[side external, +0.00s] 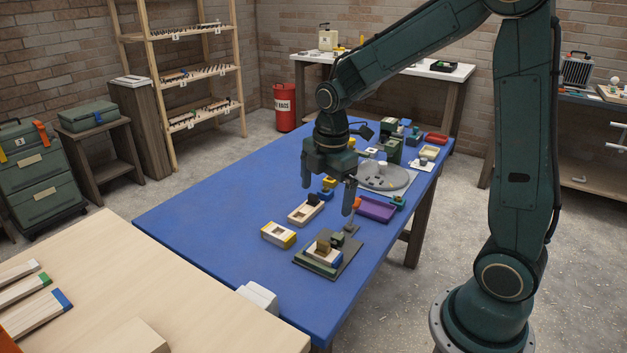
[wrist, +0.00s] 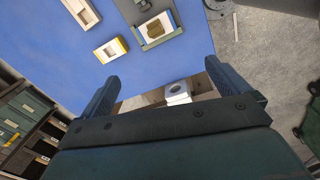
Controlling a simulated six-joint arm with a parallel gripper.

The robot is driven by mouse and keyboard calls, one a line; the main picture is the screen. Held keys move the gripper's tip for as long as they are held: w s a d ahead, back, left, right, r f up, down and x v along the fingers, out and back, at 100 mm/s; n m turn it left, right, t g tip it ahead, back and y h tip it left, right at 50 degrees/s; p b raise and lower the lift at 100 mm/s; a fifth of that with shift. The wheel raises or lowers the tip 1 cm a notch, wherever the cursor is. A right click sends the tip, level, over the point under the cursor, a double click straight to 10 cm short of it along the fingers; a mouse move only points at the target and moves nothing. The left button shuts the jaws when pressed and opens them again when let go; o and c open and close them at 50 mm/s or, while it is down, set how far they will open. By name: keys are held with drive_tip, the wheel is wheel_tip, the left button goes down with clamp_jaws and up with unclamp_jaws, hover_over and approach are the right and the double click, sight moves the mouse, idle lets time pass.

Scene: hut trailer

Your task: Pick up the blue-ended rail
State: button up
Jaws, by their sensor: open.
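The blue-ended rail (side external: 38,314) is a pale wooden strip with a blue end, lying at the left of the light wooden table (side external: 130,265) in the side external view. It is cut off by the frame's lower left edge. I cannot make it out in the wrist view. My gripper (side external: 326,198) is open and empty, pointing down above the blue table, well to the right of and away from the rail. Its two fingers also show in the wrist view (wrist: 160,72), with nothing held between them.
Similar rails with a green end (side external: 24,290) and a white end (side external: 18,270) lie beside it. A white block (side external: 259,297) stands near the tables' join. The blue table (side external: 205,205) holds several fixtures, including a yellow-ended block (side external: 278,235); its left part is clear.

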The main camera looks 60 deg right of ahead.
sight(323, 243)
drive_tip(key=shift+w+d+f+n+g, duration=0.15)
drive_tip(key=shift+w+d+f+n, duration=0.2)
drive_tip(key=shift+f, duration=1.85)
drive_tip(key=shift+w+d+f+n+g, duration=0.1)
drive_tip(key=shift+w+d+f+n, duration=0.35)
drive_tip(key=shift+f, duration=1.7)
drive_tip(key=shift+w+f+n+g, duration=0.2)
drive_tip(key=shift+f+n, duration=0.4)
drive_tip(key=shift+f, duration=1.6)
drive_tip(key=shift+s+f, duration=0.15)
drive_tip(key=shift+f, duration=0.75)
drive_tip(key=shift+s+f, duration=0.1)
drive_tip(key=shift+f, duration=1.6)
drive_tip(key=c, duration=0.9)
